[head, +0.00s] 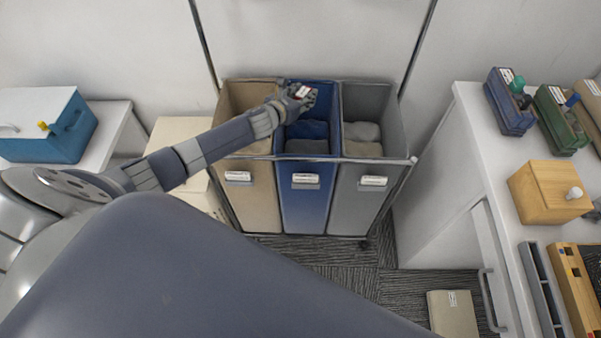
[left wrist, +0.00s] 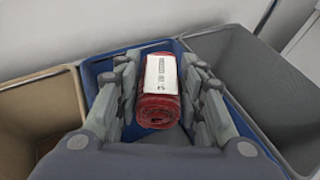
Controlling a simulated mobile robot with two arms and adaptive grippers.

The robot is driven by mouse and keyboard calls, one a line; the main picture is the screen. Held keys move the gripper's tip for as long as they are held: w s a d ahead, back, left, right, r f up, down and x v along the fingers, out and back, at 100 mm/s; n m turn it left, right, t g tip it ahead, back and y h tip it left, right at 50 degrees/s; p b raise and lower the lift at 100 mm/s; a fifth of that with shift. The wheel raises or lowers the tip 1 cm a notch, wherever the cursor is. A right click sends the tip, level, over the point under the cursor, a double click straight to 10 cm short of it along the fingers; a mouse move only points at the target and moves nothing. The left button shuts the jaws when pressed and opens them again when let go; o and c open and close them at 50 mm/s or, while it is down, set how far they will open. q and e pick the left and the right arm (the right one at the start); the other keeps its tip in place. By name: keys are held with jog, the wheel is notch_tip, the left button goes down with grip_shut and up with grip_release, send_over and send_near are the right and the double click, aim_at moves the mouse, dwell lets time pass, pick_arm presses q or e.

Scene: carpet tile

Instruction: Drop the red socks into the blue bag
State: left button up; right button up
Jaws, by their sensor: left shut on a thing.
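The red socks (left wrist: 159,103) are a rolled bundle with a white paper label, seen in the left wrist view. My left gripper (head: 299,95) is shut on them, with a finger on each side of the roll, above the opening of the blue bag (head: 306,205). The blue bag is the middle one of three in a rolling frame, and dark folded cloth shows inside it. In the left wrist view the blue bag's rim (left wrist: 95,66) shows behind the gripper. In the head view the socks are mostly hidden by the fingers. My right gripper is not in view.
A beige bag (head: 250,205) stands left of the blue one, and a grey bag (head: 362,205) holding grey cloth stands right. A blue box (head: 75,135) sits on a left counter. A right counter carries small bins and a wooden box (head: 548,192).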

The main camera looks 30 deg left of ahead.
pick_arm(q)
jog(key=shift+s+f, duration=0.1)
jog(key=shift+f, duration=0.05)
jog(key=o, duration=1.1)
jog(key=shift+o, duration=0.2)
jog(key=v, duration=1.2)
jog(key=shift+f, duration=0.1)
